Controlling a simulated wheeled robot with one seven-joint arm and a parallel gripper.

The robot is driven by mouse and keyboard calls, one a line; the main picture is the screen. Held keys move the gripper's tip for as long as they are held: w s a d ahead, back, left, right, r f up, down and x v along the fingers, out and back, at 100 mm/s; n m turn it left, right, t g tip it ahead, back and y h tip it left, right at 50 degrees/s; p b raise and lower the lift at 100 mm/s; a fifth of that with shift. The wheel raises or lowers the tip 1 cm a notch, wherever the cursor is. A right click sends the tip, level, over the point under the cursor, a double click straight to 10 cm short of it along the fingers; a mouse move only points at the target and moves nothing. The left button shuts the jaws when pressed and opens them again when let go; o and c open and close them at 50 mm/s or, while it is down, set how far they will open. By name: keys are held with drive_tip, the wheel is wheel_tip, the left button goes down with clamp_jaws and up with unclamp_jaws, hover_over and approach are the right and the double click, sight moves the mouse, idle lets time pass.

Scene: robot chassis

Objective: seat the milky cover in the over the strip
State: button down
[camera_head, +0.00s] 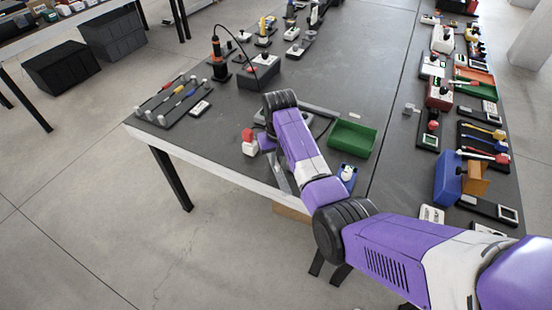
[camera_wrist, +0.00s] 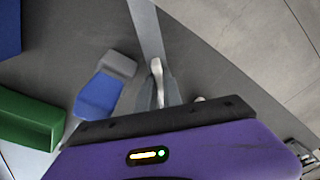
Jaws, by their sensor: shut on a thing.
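In the wrist view my gripper (camera_wrist: 160,85) is shut, with a small whitish piece (camera_wrist: 157,67) at its fingertips. I take this piece to be the milky cover; most of it is hidden by the fingers. A long pale grey bar (camera_wrist: 147,27) runs from just beyond the fingertips to the top of the picture. I cannot tell whether it is the strip's channel or part of the cover, or whether the fingertips touch it. In the head view my arm hides the fingertips, and a narrow grey piece (camera_head: 279,176) shows beside it near the table edge.
A green tray (camera_head: 352,139) and a small blue item (camera_head: 347,174) stand right of my arm. A red and white item (camera_head: 249,142) is at its left. A dark grey box (camera_head: 259,73) stands farther back.

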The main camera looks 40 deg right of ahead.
drive_tip(key=c, duration=1.5)
unclamp_jaws()
wheel_tip(320, 180, up, 11)
drive_tip(key=s, duration=0.1)
drive_tip(key=shift+a, duration=0.25)
drive_tip(key=shift+s+r, duration=0.1)
drive_tip(key=shift+r, duration=0.3)
drive_tip(key=shift+c, duration=0.9)
drive_tip(key=shift+s+p, duration=0.1)
drive_tip(key=shift+p, duration=0.25)
drive_tip(key=shift+c, duration=0.2)
drive_tip(key=t+p, duration=0.2)
drive_tip(key=p, duration=0.2)
hover_over(277, 164)
drive_tip(key=shift+h, duration=0.3)
wheel_tip(277, 164, down, 6)
drive_tip(key=shift+a+r, duration=0.1)
drive_tip(key=shift+r, duration=0.1)
drive_tip(key=shift+d+x, duration=0.1)
drive_tip(key=shift+x, duration=1.4)
drive_tip(key=shift+d+x, duration=0.15)
drive_tip(key=shift+x, duration=1.3)
